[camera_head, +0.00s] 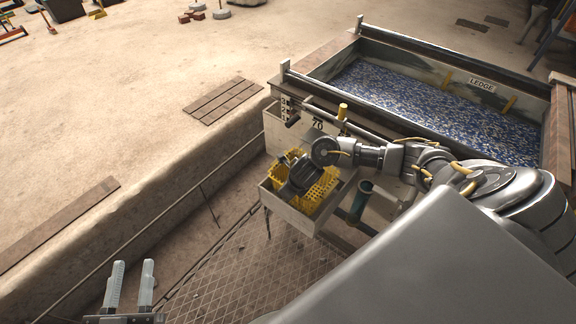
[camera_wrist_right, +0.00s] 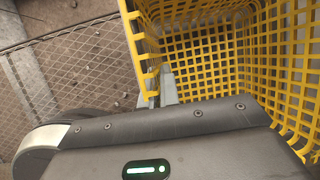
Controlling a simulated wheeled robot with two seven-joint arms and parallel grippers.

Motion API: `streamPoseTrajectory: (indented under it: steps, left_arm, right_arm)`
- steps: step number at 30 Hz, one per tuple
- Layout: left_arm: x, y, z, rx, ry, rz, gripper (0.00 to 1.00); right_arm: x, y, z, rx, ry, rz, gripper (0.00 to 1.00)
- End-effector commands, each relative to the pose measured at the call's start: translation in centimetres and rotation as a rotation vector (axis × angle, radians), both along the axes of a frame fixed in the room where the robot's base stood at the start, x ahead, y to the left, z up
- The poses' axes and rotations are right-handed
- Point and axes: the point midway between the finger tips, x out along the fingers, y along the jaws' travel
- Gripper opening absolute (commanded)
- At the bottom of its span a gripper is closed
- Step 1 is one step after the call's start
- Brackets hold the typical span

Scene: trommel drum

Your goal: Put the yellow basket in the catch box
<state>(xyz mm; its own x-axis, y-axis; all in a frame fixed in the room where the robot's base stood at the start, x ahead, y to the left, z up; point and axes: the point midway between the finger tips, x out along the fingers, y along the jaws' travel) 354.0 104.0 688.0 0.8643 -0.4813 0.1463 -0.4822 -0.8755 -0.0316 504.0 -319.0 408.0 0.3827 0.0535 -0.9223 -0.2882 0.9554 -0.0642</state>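The yellow basket (camera_head: 318,192) shows in the head view at a pale open-topped box (camera_head: 291,217), which may be the catch box. Yellow mesh shows on both sides of my right gripper (camera_head: 297,178), which covers part of the basket. I cannot tell whether the basket rests in the box or hangs just above it. In the right wrist view the basket (camera_wrist_right: 215,55) fills the upper right, and a grey fingertip of my right gripper (camera_wrist_right: 168,84) is at its near left wall. The other finger is not clear. My left gripper (camera_head: 131,286) is open and empty at bottom left.
A pale panel marked 70 (camera_head: 292,130) stands behind the box. A large trough marked LEDGE (camera_head: 430,105) holds blue-white material at upper right. A mesh walkway (camera_head: 240,270) lies below the box. Sandy ground (camera_head: 130,100) at upper left is mostly free.

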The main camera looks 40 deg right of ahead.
Motion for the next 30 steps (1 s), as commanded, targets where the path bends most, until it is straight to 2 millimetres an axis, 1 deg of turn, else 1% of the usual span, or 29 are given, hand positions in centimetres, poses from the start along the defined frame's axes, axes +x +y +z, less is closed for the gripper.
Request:
streamPoseTrajectory:
  steps: [8,21,22,27,30]
  left_arm:
    - [0.0,0.0,-0.2,0.0,0.001,0.0,0.36]
    - [0.0,0.0,-1.0,0.0,0.001,0.001,0.36]
    - [0.0,0.0,-0.9,0.0,0.001,0.001,0.36]
    - [0.0,0.0,-0.9,0.0,0.001,0.001,0.36]
    - [0.0,0.0,-0.9,0.0,0.001,0.001,0.36]
  right_arm:
    - [0.0,0.0,-0.1,0.0,-0.001,0.0,0.0]
    - [0.0,0.0,-1.0,0.0,-0.001,0.0,0.0]
    - [0.0,0.0,-0.9,-0.001,-0.001,0.0,0.06]
    - [0.0,0.0,-0.9,0.0,-0.001,0.0,0.28]
    - [0.0,0.0,-0.9,0.0,0.0,0.0,0.29]
